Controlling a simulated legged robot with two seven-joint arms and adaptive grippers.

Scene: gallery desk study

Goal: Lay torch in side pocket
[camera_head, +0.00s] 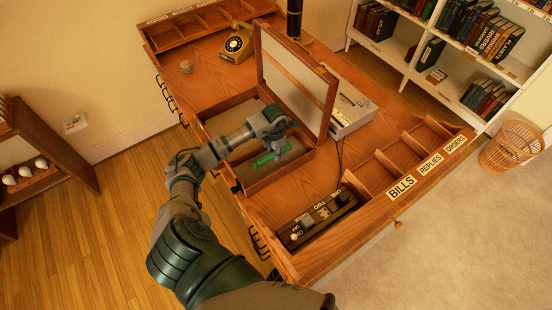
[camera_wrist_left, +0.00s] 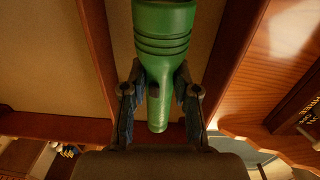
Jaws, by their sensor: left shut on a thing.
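A green torch (camera_head: 266,159) is in my left gripper (camera_head: 278,148). In the left wrist view the torch (camera_wrist_left: 163,50) runs lengthwise up the picture, with the two fingers closed around its narrower part. In the head view the gripper and torch are over the near compartment of an open wooden case (camera_head: 262,186). The case has compartments with pale floors and wooden dividers. Which compartment is the side pocket I cannot tell for sure. Whether the torch touches the floor is unclear. My right gripper is not in view.
The case's raised lid (camera_head: 296,80) stands just behind the gripper. A grey device (camera_head: 350,108) sits right of it. A black switch panel (camera_head: 318,215) and labelled desk slots (camera_head: 408,152) lie nearer.

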